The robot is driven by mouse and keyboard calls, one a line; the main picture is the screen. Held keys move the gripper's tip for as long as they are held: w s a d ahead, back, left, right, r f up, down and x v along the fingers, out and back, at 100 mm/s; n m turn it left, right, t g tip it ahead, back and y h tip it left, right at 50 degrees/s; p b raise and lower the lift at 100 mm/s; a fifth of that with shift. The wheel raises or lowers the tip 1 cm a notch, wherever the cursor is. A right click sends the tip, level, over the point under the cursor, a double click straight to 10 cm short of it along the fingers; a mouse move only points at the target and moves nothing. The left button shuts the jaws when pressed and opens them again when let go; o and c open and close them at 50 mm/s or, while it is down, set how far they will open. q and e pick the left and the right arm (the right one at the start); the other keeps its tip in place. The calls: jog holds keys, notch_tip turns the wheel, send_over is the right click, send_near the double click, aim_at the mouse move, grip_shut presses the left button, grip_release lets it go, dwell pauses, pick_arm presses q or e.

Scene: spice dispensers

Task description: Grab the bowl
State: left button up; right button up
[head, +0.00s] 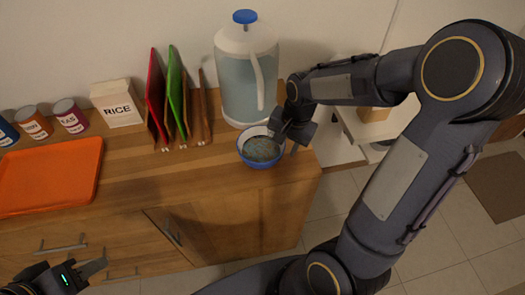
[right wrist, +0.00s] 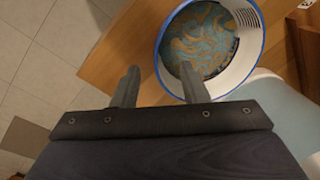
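A blue and white bowl (head: 261,163) stands upright on the wooden counter near its right end. In the right wrist view the bowl (right wrist: 246,50) shows a blue rim and a blue-orange patterned inside. My right gripper (head: 292,140) is at the bowl's right side. In the right wrist view my right gripper (right wrist: 158,80) is open, one finger overlapping the bowl's wall and the other outside it. Whether either finger touches the bowl is unclear. My left gripper (head: 66,272) is low at the bottom left, away from the bowl, with its fingers apart and empty.
A blue-lidded water jug (head: 240,90) stands just behind the bowl. Coloured boards (head: 177,85), a rice box (head: 117,103), several cans (head: 70,117) and an orange tray (head: 50,178) are to the left. The counter (head: 170,178) between tray and bowl is clear.

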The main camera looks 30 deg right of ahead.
aim_at(281, 150)
jog(key=f, duration=0.4)
jog(key=shift+w+a+f, duration=0.2)
jog(key=shift+w+a, duration=0.15)
jog(key=shift+a, duration=0.05)
jog(key=shift+c, duration=0.3)
grip_shut()
jog(key=shift+r, duration=0.1)
